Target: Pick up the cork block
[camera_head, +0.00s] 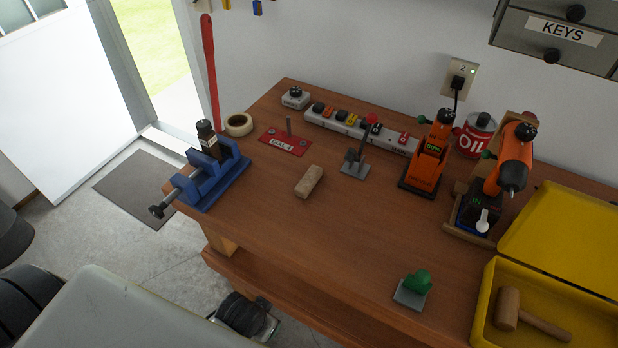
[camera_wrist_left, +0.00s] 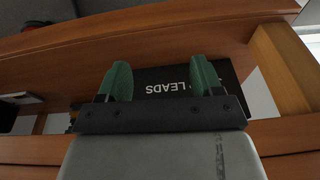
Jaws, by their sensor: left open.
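The cork block (camera_head: 309,181) is a small tan brick lying flat on the wooden workbench (camera_head: 270,220). It sits in the open middle-left part of the top, between the blue vise and a small grey metal stand, touching neither. My left gripper (camera_wrist_left: 161,78) shows in the left wrist view with its two green fingertips apart and nothing between them. It faces the workbench's woodwork and a black box marked LEADS (camera_wrist_left: 185,82), away from the cork block, which is not in that view. My right gripper is not in view.
A blue vise (camera_head: 213,174) stands at the bench's left edge. Behind the block are a red plate (camera_head: 285,143), the grey stand (camera_head: 354,166) and a power strip (camera_head: 350,127). Orange tools (camera_head: 427,160) and a yellow toolbox (camera_head: 487,300) stand right. The top in front of the block is clear.

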